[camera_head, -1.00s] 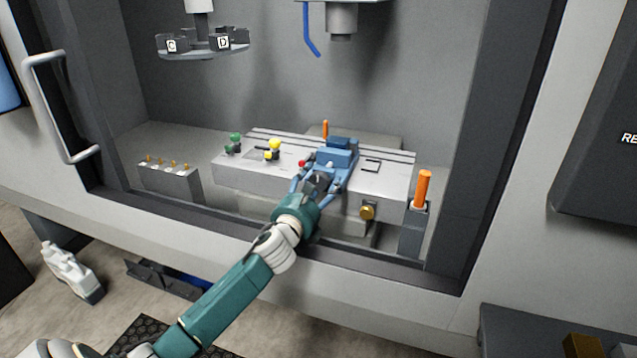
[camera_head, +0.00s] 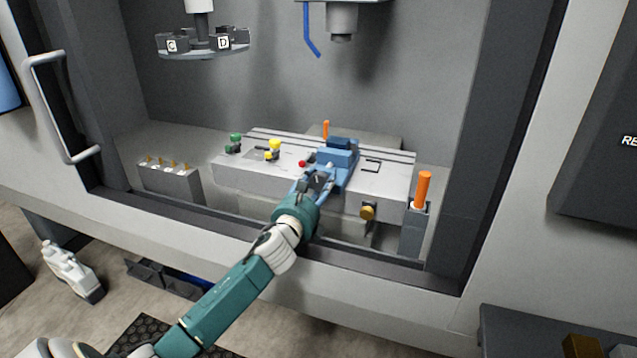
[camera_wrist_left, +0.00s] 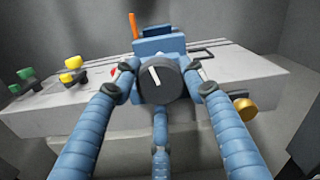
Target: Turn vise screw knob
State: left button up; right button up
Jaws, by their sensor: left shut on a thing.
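A blue vise (camera_head: 337,156) sits on the grey slotted machine table (camera_head: 388,182). Its screw knob is a round dark knob (camera_wrist_left: 157,79) with a white line mark, facing the left wrist camera. The white line leans slightly to the left at its top. My left gripper (camera_head: 319,180) is at the front of the vise. In the left wrist view its blue fingers (camera_wrist_left: 158,85) stand to the left and right of the knob and are shut on it, with a third finger below. In the head view the gripper mostly hides the knob. My right gripper is not in view.
Green knobs (camera_head: 234,144), yellow knobs (camera_head: 273,150) and a red knob (camera_head: 302,163) are left of the vise. A brass knob (camera_head: 367,211) is on the table front. An orange handle (camera_head: 423,188) stands at right. The enclosure's front sill runs below my arm.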

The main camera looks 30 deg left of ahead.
pick_arm(q)
jog(key=n, duration=0.3)
jog(key=shift+f+n+p, duration=0.1)
jog(key=shift+n+p, duration=0.2)
jog(key=n, duration=0.2)
jog(key=shift+n, duration=0.4)
jog(key=n+p, duration=0.1)
jog(key=n, duration=0.4)
jog(key=n+p, duration=0.1)
jog(key=n, duration=0.5)
jog(key=shift+n+p, duration=0.3)
jog(key=shift+n, duration=0.1)
jog(key=n+p, duration=0.1)
jog(key=n, duration=0.4)
jog(key=shift+n, duration=0.4)
jog(key=o, duration=1.2)
jog(key=shift+s, duration=0.1)
